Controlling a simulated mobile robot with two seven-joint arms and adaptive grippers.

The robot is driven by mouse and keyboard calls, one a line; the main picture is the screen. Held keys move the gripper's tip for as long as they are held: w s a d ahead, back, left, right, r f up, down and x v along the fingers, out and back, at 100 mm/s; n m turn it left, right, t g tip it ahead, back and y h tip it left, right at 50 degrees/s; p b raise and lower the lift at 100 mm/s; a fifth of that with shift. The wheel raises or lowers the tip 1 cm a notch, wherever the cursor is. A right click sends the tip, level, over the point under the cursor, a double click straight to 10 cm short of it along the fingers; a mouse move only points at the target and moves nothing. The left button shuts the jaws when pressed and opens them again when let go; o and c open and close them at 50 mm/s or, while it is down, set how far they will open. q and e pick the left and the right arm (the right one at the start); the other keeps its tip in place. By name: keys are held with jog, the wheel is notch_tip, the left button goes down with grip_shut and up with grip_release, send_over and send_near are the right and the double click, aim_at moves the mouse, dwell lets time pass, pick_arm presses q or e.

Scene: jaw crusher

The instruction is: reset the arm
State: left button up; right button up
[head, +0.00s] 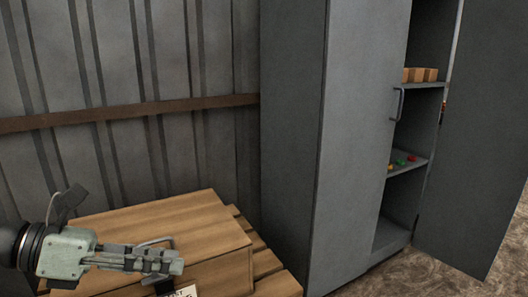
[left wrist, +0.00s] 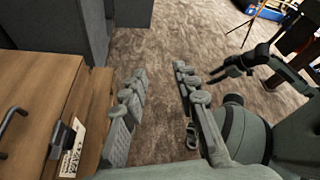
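My left gripper (head: 172,262) shows at the lower left of the head view, in front of and over a wooden crate (head: 190,222). In the left wrist view its two fingers (left wrist: 158,80) are spread with nothing between them, only floor behind. The crate (left wrist: 40,85) lies left of the fingers there, with a dark handle and a white label. My right gripper (left wrist: 222,74) shows small at the upper right of the left wrist view; its fingers look apart and empty. It is outside the head view.
A grey cabinet (head: 365,130) stands right of the crate, its right door (head: 480,140) swung open. Its shelves hold wooden blocks (head: 420,75) and small coloured pieces (head: 401,162). A corrugated wall (head: 130,65) is behind. Brown floor (left wrist: 160,50) is clear beyond the left fingers.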

pick_arm(q)
jog(key=w+a+r+n+t+y, duration=0.2)
jog(key=w+a+r+n+t, duration=0.15)
jog(key=n+t, duration=0.5)
jog(key=w+a+r+n+t+y, duration=0.25)
jog(key=w+n+t, duration=0.3)
jog(key=n, duration=0.65)
jog(key=s+a+f+n+g+y, duration=0.1)
jog(key=a+f+n+g+y, duration=0.1)
jog(key=a+f+n+y, duration=0.5)
jog(key=s+a+f+n+g+y, duration=0.25)
jog(key=f+n+y, duration=0.25)
jog(key=f+n, duration=0.35)
jog(key=s+d+f+n+g+h, duration=0.1)
jog(key=s+d+f+n+g, duration=0.4)
jog(key=s+f, duration=0.6)
jog(key=s+d+f+n+g+h, duration=0.1)
jog(key=s+f+n+g, duration=0.1)
jog(key=s+f+g, duration=0.8)
jog(key=w+f+t+p, duration=0.3)
jog(key=f, duration=0.6)
jog(key=shift+d+h, duration=0.15)
jog(key=shift+h, duration=0.2)
pick_arm(e)
notch_tip(320, 180, down, 8)
jog(key=shift+w+a+g+y, duration=0.15)
jog(key=shift+w+g+y, duration=0.15)
jog(key=shift+w, duration=0.05)
